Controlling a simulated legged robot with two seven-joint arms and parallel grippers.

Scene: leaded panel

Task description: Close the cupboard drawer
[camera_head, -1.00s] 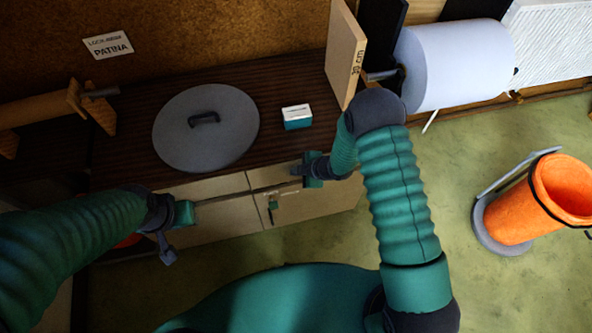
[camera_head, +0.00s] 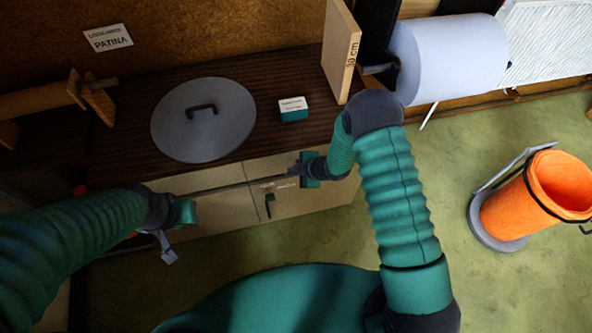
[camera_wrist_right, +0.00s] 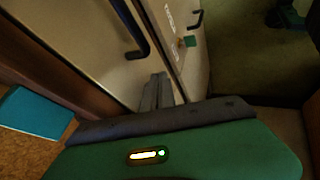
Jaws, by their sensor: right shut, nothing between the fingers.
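The cupboard has a dark wooden top (camera_head: 270,135) and pale fronts below it. A pale drawer front (camera_head: 265,166) lies under the top's front edge, by my right gripper (camera_head: 292,171). How far the drawer stands out is unclear. In the right wrist view, the shut, empty fingers (camera_wrist_right: 156,92) are close to a pale front with a black handle (camera_wrist_right: 138,42); I cannot tell whether they touch it. A second black handle (camera_wrist_right: 198,21) shows on the neighbouring front. My left gripper (camera_head: 167,248) hangs before the cupboard's left part, apart from it; its jaw state is unclear.
A round grey lid (camera_head: 225,125) and a small teal-and-white box (camera_head: 293,109) lie on the top. An upright board (camera_head: 340,50) stands at its right end. An orange bin (camera_head: 515,205) stands on the floor at right.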

